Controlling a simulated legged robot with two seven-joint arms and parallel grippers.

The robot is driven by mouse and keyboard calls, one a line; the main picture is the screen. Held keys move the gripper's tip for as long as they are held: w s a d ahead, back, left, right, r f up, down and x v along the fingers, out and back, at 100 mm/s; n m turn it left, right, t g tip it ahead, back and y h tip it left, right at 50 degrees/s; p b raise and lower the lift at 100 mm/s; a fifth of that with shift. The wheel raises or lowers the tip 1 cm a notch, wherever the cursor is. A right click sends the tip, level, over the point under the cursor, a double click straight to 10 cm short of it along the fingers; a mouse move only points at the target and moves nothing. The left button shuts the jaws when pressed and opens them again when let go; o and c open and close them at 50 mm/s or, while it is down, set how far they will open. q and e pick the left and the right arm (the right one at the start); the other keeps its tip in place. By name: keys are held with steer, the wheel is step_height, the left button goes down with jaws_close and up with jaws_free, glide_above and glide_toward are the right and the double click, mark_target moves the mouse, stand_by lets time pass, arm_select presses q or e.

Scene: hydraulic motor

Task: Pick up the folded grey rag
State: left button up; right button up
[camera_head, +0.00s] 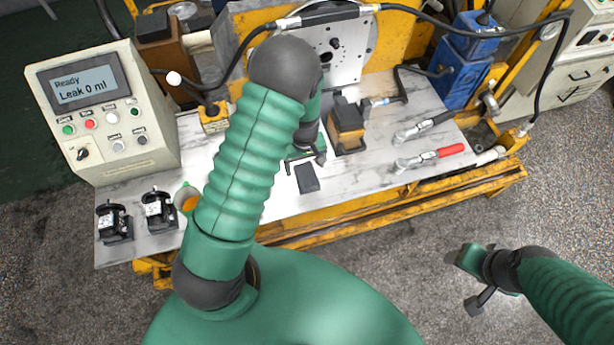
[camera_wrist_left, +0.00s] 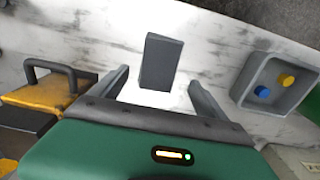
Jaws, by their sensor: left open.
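The folded grey rag (camera_head: 307,178) is a small dark grey rectangle lying flat on the white marbled bench top near its front edge. In the left wrist view the rag (camera_wrist_left: 161,62) lies ahead of the fingers, roughly centred between them. My left gripper (camera_head: 306,157) is open and empty, just behind the rag in the head view, partly hidden by my left arm. Its two fingers (camera_wrist_left: 157,82) show apart in the left wrist view. My right gripper (camera_head: 472,279) hangs over the floor right of the bench; its jaw opening is unclear.
A yellow and black block (camera_head: 346,125) stands close right of the left gripper. A grey tray (camera_wrist_left: 283,82) with blue and yellow pieces shows in the left wrist view. Two black valves (camera_head: 158,209) and a control box (camera_head: 102,115) stand left.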

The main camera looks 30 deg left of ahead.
mark_target(307, 174)
arm_select(q)
steer(key=f, duration=0.2)
steer(key=d+f, duration=0.1)
steer(key=f, duration=0.2)
steer(key=shift+s, duration=0.15)
steer(key=shift+a+f, duration=0.1)
steer(key=shift+f, duration=0.15)
steer(key=shift+a, duration=0.1)
steer(key=c, duration=1.6)
steer(key=shift+r, duration=0.2)
steer(key=shift+r, duration=0.3)
steer(key=r, duration=0.2)
steer(key=shift+s+d+r, duration=0.35)
steer(key=s+d+r+b, duration=0.1)
steer(key=s+d, duration=0.7)
steer(key=s, duration=0.5)
steer(key=shift+r, duration=0.2)
